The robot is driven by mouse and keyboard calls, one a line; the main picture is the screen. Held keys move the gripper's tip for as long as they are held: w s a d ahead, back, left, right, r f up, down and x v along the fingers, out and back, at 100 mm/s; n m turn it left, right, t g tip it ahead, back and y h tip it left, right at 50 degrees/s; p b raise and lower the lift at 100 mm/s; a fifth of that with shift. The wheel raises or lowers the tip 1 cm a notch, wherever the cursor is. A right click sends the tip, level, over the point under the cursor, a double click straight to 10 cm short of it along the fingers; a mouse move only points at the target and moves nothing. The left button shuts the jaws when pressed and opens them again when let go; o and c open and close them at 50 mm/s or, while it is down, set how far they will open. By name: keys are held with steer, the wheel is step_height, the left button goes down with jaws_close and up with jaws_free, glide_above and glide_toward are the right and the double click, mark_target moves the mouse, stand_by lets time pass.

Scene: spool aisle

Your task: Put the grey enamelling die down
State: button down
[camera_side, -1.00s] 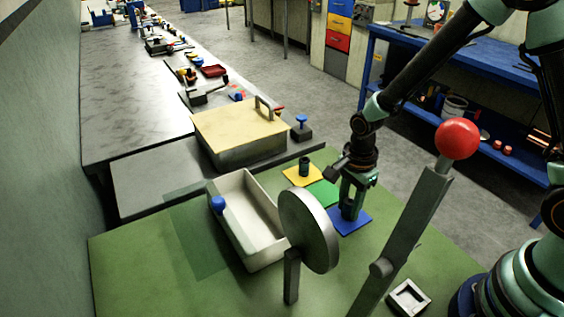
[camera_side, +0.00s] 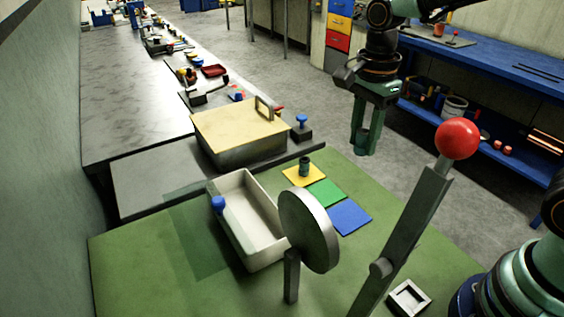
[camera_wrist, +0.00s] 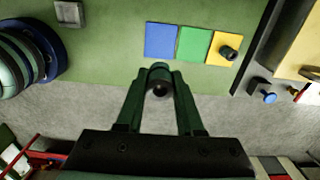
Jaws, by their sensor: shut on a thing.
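My gripper (camera_side: 366,146) is shut on a small dark grey die (camera_side: 362,138), held in the air. In the wrist view my gripper (camera_wrist: 160,84) has the die (camera_wrist: 160,74) between its fingertips, with a dark round hole in its end. Below it in that view is the edge of the green bench, with grey floor beyond. A blue square (camera_side: 349,218) and a green square (camera_side: 325,193) lie bare on the bench. A yellow square (camera_side: 290,174) carries a second dark, round, hollow piece (camera_side: 305,166), standing upright.
An open cream tray (camera_side: 262,189), a round metal disc (camera_side: 310,230) on a post and a red-knobbed lever (camera_side: 458,138) stand on the green bench (camera_side: 140,270). A lidded box (camera_side: 238,130) is behind. A small square holder (camera_side: 408,297) sits at the front right.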

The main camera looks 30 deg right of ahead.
steer(key=shift+r, duration=0.5)
steer(key=w+a+r, duration=0.1)
steer(key=w+a, duration=0.3)
steer(key=a, duration=0.4)
glide_above(259, 239)
step_height(259, 239, down, 20)
steer(key=shift+r, duration=0.1)
steer(key=shift+f, duration=0.2)
steer(key=c, duration=0.5)
jaws_free()
steer(key=shift+c, duration=0.2)
